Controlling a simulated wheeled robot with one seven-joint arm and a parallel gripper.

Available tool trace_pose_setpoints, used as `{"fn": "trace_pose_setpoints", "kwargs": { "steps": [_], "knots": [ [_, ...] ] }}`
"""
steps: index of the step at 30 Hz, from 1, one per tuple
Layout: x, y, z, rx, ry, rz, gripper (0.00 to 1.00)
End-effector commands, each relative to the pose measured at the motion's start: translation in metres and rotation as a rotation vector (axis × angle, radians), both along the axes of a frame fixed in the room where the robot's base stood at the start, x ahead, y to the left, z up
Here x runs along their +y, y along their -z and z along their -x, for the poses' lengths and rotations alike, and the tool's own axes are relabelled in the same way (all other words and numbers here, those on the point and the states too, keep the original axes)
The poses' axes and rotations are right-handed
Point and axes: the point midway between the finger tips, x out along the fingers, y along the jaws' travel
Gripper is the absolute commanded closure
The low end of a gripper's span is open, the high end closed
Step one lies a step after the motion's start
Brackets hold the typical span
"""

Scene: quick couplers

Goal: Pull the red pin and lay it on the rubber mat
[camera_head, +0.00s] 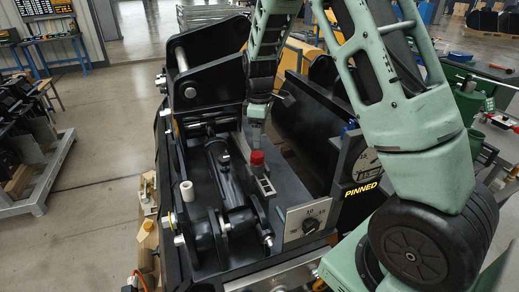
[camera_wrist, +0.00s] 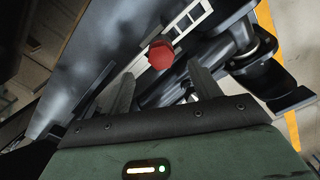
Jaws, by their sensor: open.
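The red pin (camera_head: 257,158) stands upright in a grey bracket on the black coupler (camera_head: 196,195) in the head view. Nothing is held. I cannot make out the rubber mat for certain.
A panel with a dial (camera_head: 309,225) and a "PINNED" sign (camera_head: 362,189) stand right of the pin. A black cylinder (camera_head: 220,165) and a white-capped post (camera_head: 187,191) lie left of it. A cart (camera_head: 40,185) stands at the left, with open floor between.

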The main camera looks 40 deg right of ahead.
Motion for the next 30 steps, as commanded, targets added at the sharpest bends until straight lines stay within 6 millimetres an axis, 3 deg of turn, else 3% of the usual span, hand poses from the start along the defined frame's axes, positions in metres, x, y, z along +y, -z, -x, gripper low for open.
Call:
{"fn": "trace_pose_setpoints", "kwargs": {
  "steps": [6,12,25,26,30],
  "knots": [
    [0.0,0.04,0.001,0.004,0.0,0.0,0.37],
    [0.0,0.065,0.0,0.002,-0.001,0.001,0.37],
    [0.0,0.075,0.0,-0.001,0.0,0.001,0.37],
    [0.0,0.075,0.0,-0.001,0.0,0.001,0.4],
    [0.0,0.075,0.0,-0.001,0.0,0.001,0.79]
  ]
}}
